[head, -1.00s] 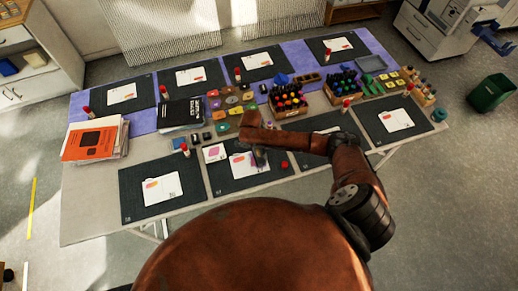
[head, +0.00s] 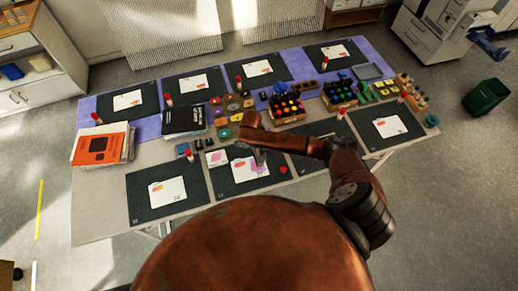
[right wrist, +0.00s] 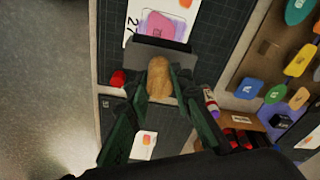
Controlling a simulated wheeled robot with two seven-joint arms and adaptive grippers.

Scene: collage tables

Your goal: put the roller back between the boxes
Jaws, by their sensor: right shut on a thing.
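The roller has a tan wooden handle (right wrist: 159,78) and a wide dark grey head (right wrist: 158,48). My right gripper (right wrist: 160,92), with dark green fingers, is shut on the handle in the right wrist view. The roller head is over the lower edge of a white sheet with a pink and purple patch (right wrist: 160,24); I cannot tell whether it touches. In the head view my right gripper (head: 259,157) is above the front middle mat. Two wooden boxes of bottles, the left one (head: 287,118) and the right one (head: 341,104), stand toward the table's back right. My left gripper is not in view.
A red cap (head: 283,170) lies right of the sheet. A glue stick (right wrist: 210,100) stands near the gripper. Coloured stamps (head: 233,103) lie left of the left box. Books and folders (head: 97,146) are piled at the left.

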